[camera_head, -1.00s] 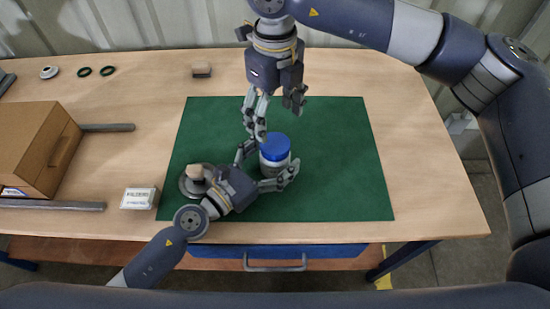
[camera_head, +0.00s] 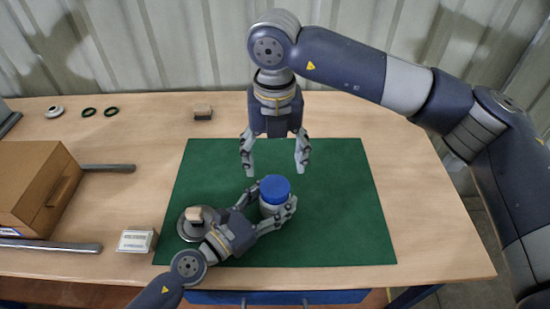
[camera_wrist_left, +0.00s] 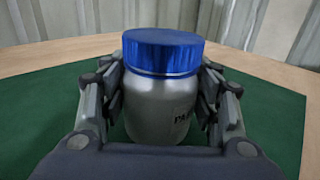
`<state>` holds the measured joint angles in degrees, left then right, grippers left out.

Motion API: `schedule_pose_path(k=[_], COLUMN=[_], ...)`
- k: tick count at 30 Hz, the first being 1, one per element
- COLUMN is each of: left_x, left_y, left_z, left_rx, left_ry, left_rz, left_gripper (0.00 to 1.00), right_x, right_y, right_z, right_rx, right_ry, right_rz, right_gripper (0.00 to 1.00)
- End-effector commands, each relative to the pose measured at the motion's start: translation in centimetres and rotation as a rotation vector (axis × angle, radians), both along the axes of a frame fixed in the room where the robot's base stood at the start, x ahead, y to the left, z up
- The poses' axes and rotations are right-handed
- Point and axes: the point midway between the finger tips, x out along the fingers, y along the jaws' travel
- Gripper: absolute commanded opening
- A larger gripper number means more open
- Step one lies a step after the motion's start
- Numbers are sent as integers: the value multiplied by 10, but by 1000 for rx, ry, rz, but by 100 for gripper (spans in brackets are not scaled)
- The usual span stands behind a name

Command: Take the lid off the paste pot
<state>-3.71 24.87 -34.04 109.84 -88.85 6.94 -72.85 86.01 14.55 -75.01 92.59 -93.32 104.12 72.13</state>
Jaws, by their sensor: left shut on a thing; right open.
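The paste pot (camera_head: 273,208) is a silvery-grey jar standing upright on the green mat (camera_head: 330,240). Its blue lid (camera_head: 275,188) is on top. My left gripper (camera_head: 271,205) is shut around the body of the pot, below the lid. The left wrist view shows the pot (camera_wrist_left: 160,108) between its fingers, with part of a dark label visible, and the blue lid (camera_wrist_left: 162,50) clear of the fingers. My right gripper (camera_head: 275,158) points down with its fingers spread, empty, behind and above the lid.
A round metal piece with a pale block on top (camera_head: 193,222) sits by my left wrist. A small white labelled box (camera_head: 137,240) and a brown box (camera_head: 35,185) are at left. The mat's right side is clear.

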Motion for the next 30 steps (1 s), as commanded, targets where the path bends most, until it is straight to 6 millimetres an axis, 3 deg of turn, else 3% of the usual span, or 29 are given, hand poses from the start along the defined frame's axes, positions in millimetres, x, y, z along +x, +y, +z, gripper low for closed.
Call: schedule_pose_path(k=[6,14,30], left_x=[0,0,0], left_y=[0,0,1], left_z=[0,0,0], left_rx=[1,1,1], left_ry=[-1,-1,-1], left_rz=[1,1,1], left_gripper=[0,0,0], right_x=[0,0,0], right_y=[0,0,0], right_z=[0,-3,-72], right_rx=[0,-1,-1], right_ry=[1,2,2], right_rz=[-318,-476,-481], right_gripper=[70,70,70])
